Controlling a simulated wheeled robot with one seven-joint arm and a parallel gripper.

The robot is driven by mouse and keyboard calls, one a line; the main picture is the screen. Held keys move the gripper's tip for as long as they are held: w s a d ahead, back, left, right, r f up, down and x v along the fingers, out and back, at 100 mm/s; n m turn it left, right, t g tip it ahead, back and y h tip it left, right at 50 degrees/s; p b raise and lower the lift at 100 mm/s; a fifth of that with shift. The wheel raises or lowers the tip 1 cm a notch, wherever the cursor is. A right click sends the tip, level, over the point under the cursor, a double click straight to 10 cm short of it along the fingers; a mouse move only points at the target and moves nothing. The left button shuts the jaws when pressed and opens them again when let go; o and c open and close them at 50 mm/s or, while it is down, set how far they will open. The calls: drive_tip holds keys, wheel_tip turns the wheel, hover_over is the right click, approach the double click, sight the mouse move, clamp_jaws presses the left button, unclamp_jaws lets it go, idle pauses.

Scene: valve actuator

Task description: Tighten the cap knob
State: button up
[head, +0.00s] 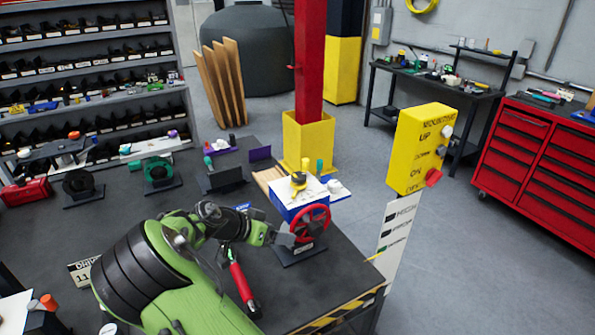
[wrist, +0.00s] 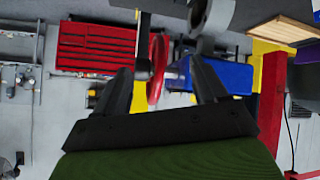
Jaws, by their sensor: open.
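The valve actuator has a blue body (head: 290,207) with a white top and stands on the dark table. A red handwheel (head: 312,223) is on the front side. My gripper (head: 284,238) is beside the handwheel, to its left. In the wrist view my gripper (wrist: 162,66) is open, with the red handwheel (wrist: 156,70) showing between its fingers and the blue body (wrist: 228,76) behind the right finger. Contact with the wheel cannot be told.
A red-handled tool (head: 241,284) lies on the table (head: 310,285) near my arm. A yellow control box (head: 418,148) stands right of the table. A red column (head: 310,70) rises behind the actuator. Other fittings lie at the table's left and back.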

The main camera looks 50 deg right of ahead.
sight(293, 180)
drive_tip(key=w+r+m+t+h+p, duration=0.1)
drive_tip(key=w+r+m+h+p, duration=0.1)
drive_tip(key=w+r+h, duration=0.45)
drive_tip(key=shift+h, duration=0.75)
drive_tip(key=d+p, duration=0.1)
drive_tip(key=d, duration=0.4)
drive_tip(key=w+d+p, duration=0.1)
drive_tip(key=d, duration=0.4)
drive_tip(key=d+f+p, duration=0.1)
drive_tip(key=d, duration=0.5)
drive_tip(key=shift+w+f+p, duration=0.1)
drive_tip(key=shift+w+p, duration=0.05)
drive_tip(key=shift+p, duration=0.25)
drive_tip(key=shift+d+f, duration=0.1)
drive_tip(key=shift+d, duration=0.25)
drive_tip(key=c, duration=1)
drive_tip(key=shift+o, duration=0.2)
drive_tip(key=shift+f+b, duration=0.15)
drive_tip(key=shift+b, duration=0.3)
